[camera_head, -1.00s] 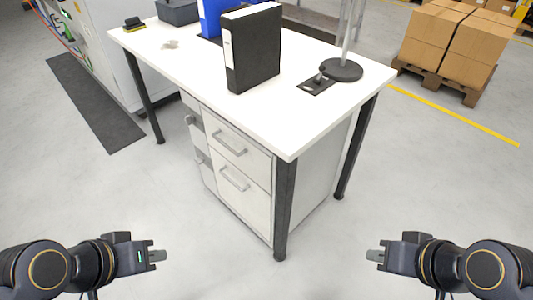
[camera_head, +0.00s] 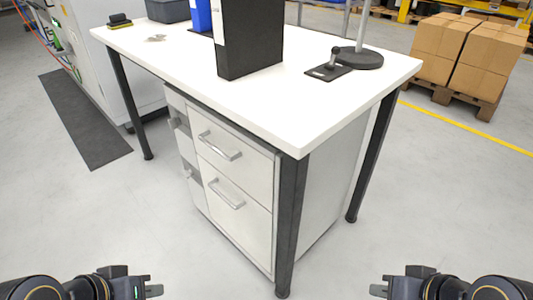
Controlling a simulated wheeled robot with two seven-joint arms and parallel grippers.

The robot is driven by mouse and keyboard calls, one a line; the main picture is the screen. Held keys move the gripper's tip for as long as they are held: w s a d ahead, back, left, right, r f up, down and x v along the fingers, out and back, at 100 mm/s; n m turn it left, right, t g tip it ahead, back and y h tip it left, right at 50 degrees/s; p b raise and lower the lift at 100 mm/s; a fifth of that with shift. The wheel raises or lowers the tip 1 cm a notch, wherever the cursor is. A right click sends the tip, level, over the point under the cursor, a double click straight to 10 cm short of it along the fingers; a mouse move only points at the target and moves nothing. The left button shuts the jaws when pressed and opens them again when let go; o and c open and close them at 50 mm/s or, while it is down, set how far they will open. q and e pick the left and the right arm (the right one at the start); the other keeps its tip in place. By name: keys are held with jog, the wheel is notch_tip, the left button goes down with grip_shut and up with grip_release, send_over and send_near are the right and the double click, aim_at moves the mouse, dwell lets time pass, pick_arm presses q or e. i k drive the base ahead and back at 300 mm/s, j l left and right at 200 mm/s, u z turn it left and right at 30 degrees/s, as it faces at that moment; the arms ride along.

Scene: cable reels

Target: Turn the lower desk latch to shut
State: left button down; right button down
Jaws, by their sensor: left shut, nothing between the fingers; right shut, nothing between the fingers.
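A white desk (camera_head: 200,62) with dark legs stands ahead of me. Under it is a grey drawer cabinet (camera_head: 258,232) with an upper drawer (camera_head: 234,153) and a lower drawer (camera_head: 238,207), each with a bar handle. On the cabinet's left side face sit two small grey latches, an upper one (camera_head: 174,122) and a lower one (camera_head: 187,172). The lower latch is too small to tell how it is turned. My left gripper (camera_head: 153,285) is shut and empty at the bottom left. My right gripper (camera_head: 378,286) is shut and empty at the bottom right. Both are well short of the desk.
A black binder (camera_head: 250,38), a dark plate with a small lever (camera_head: 329,71) and a round-based stand (camera_head: 357,59) are on the desk. A dark mat (camera_head: 83,120) lies at left. Boxes on a pallet (camera_head: 455,60) stand at back right. The floor before me is clear.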

aim_at(188, 173)
jog(key=i+j+z, duration=0.25)
jog(key=j, duration=0.15)
jog(key=j+z, duration=0.25)
jog(key=j, duration=0.2)
jog(key=i+j+z, duration=0.25)
jog(key=j, duration=0.2)
jog(key=k, duration=0.1)
